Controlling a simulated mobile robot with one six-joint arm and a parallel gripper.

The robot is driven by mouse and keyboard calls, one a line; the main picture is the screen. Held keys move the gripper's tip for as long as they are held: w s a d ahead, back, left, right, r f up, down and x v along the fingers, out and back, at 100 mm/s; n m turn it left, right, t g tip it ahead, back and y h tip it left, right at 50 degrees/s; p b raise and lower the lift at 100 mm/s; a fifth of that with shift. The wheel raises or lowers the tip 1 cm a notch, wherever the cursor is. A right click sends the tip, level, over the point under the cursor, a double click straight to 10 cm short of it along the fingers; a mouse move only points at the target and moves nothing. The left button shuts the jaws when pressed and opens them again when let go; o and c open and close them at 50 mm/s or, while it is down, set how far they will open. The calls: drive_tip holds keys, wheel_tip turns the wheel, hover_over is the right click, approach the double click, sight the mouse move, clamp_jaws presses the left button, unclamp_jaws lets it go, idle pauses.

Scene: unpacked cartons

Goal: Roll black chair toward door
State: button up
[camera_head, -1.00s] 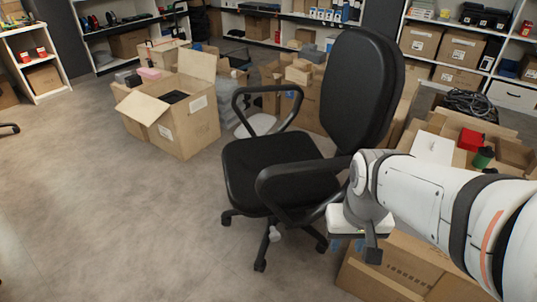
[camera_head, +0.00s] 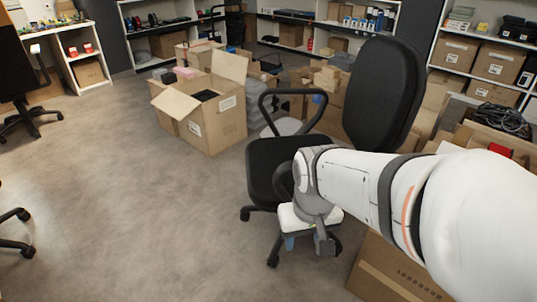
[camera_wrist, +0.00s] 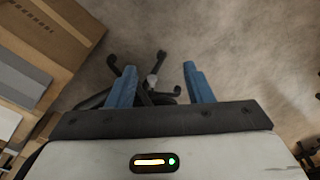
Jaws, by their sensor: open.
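The black office chair (camera_head: 383,95) stands right of centre in the head view. Its tall backrest, one loop armrest, part of the seat and some base wheels show. My arm hides the rest. My gripper (camera_wrist: 160,85) is open, with two blue fingers apart. In the head view it points down in front of the chair's seat and near armrest. In the wrist view the chair's dark legs and casters (camera_wrist: 150,78) show beyond and between the fingers. I cannot tell whether the gripper touches the chair. No door is clearly visible.
An open carton (camera_head: 213,120) stands behind the chair to the left. A closed carton (camera_head: 385,268) lies close at its right. Another dark chair (camera_head: 30,115) is at the far left. Shelves (camera_head: 490,60) line the back. The floor at left centre is clear.

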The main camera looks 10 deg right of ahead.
drive_tip(key=w+d+f+n+t+b, duration=0.2)
drive_tip(key=w+d+f+t, duration=0.1)
drive_tip(key=w+f, duration=0.55)
drive_tip(key=w+d+f+n+t+b, duration=0.1)
drive_tip(key=w+d+f+t+b, duration=0.2)
drive_tip(key=w+f, duration=0.5)
drive_tip(key=w+d+f+n+t, duration=0.2)
drive_tip(key=w+d+f+t, duration=0.2)
drive_tip(key=w+f, duration=0.45)
wheel_tip(320, 180, down, 9)
drive_tip(key=s+d+n+t+y+b, duration=0.1)
drive_tip(key=s+t+b, duration=0.1)
drive_tip(key=t, duration=0.4)
drive_tip(key=shift+d+r+t+b, duration=0.15)
drive_tip(key=shift+d+t+b, duration=0.2)
drive_tip(key=shift+b, duration=0.2)
drive_tip(key=shift+w, duration=0.15)
drive_tip(key=w, duration=0.2)
drive_tip(key=w+b, duration=0.1)
drive_tip(key=w, duration=0.2)
drive_tip(key=w+b, duration=0.1)
drive_tip(key=w, duration=0.1)
drive_tip(key=shift+w+a, duration=0.3)
drive_tip(key=shift+c, duration=0.4)
